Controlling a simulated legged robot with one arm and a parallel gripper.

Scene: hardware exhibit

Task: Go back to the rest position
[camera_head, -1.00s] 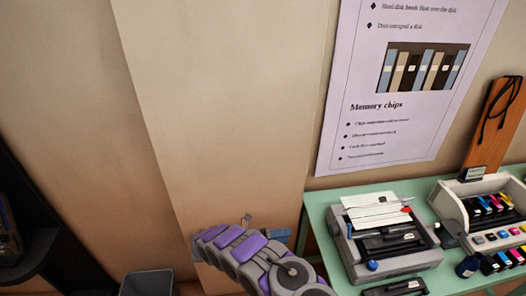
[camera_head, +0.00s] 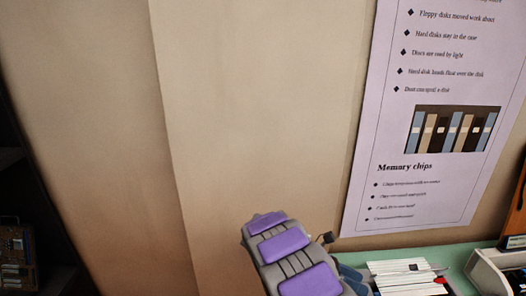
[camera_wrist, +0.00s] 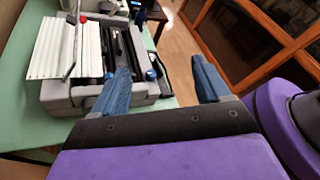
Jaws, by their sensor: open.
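My gripper (camera_wrist: 163,82) shows in the wrist view with its two blue fingers spread apart and nothing between them. In the head view my purple and grey arm rises from the bottom edge, in front of the beige wall. The fingers there are mostly hidden behind the arm. In the wrist view the fingers lie beside a grey device with white strips (camera_wrist: 62,50), near the green table's edge. I cannot tell whether they touch anything.
The green table (camera_head: 445,258) is at the lower right, with the grey device's white strips (camera_head: 408,279) and a white holder (camera_head: 490,272) on it. A poster (camera_head: 420,170) hangs on the wall. A dark shelf stands at far left. Wooden floor (camera_wrist: 178,55) shows beyond the table.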

